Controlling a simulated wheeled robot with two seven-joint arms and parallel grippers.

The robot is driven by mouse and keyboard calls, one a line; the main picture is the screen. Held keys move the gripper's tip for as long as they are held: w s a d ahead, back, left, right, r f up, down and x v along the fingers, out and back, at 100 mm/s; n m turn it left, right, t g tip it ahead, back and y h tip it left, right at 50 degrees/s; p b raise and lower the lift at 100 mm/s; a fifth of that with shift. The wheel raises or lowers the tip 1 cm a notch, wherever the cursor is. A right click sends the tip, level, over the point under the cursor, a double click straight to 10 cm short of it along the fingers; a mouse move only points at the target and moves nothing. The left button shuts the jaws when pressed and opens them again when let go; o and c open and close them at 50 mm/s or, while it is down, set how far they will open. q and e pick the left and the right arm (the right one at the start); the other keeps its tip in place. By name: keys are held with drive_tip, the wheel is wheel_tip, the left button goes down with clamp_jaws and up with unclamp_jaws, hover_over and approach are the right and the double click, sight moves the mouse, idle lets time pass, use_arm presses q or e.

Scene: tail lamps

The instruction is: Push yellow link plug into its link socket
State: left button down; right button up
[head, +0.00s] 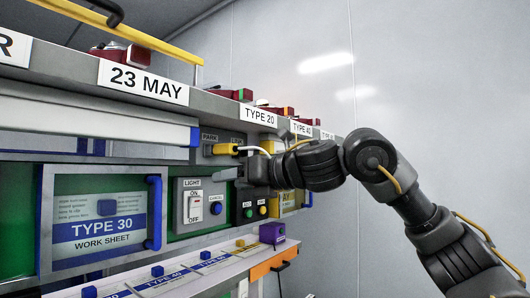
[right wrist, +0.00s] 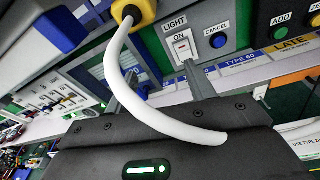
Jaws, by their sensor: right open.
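The yellow link plug (head: 225,149) sits at the panel under the PARK label, with its white cable (head: 252,149) running right. In the right wrist view the plug (right wrist: 133,12) is at the top, and its cable bends down across my gripper's body. My right gripper (head: 232,174) is just below and right of the plug in the head view. Its fingers (right wrist: 152,72) are apart with nothing between them, and they do not touch the plug. The link socket cannot be made out; a blurred label stands right of PARK, above the cable. My left gripper is not in view.
A grey LIGHT switch box (head: 193,204) with a blue CANCEL button is just below left of the gripper. A blue-handled TYPE 30 work sheet frame (head: 98,220) is at left. A shelf (head: 180,275) with several cards runs below. Free room lies right of the rack.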

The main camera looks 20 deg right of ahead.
sight(235, 147)
drive_tip(key=s+d+r+n+h, duration=0.1)
drive_tip(key=s+d+r, duration=0.2)
drive_tip(key=r, duration=0.1)
drive_tip(key=s+d+r+n, duration=0.1)
drive_tip(key=s+d+r, duration=0.15)
drive_tip(key=r, duration=0.25)
drive_tip(key=p+x, duration=0.2)
drive_tip(key=x, duration=0.3)
drive_tip(key=p+x, duration=0.2)
drive_tip(key=x, duration=0.2)
drive_tip(key=shift+w+a+r, duration=0.15)
drive_tip(key=shift+a, duration=0.35)
drive_tip(key=shift+w+a+f, duration=0.2)
drive_tip(key=shift+w+a, duration=0.15)
drive_tip(key=shift+w, duration=0.15)
drive_tip(key=shift+c, duration=0.2)
drive_tip(key=shift+t, duration=0.3)
drive_tip(key=c, duration=1.1)
drive_tip(key=shift+c, duration=0.2)
drive_tip(key=shift+s+d, duration=0.15)
drive_tip(key=shift+s, duration=0.05)
drive_tip(key=shift+b+v, duration=0.5)
drive_tip(key=shift+v, duration=0.45)
drive_tip(key=shift+s+d+f, duration=0.15)
drive_tip(key=shift+s+d, duration=0.1)
drive_tip(key=shift+s, duration=0.05)
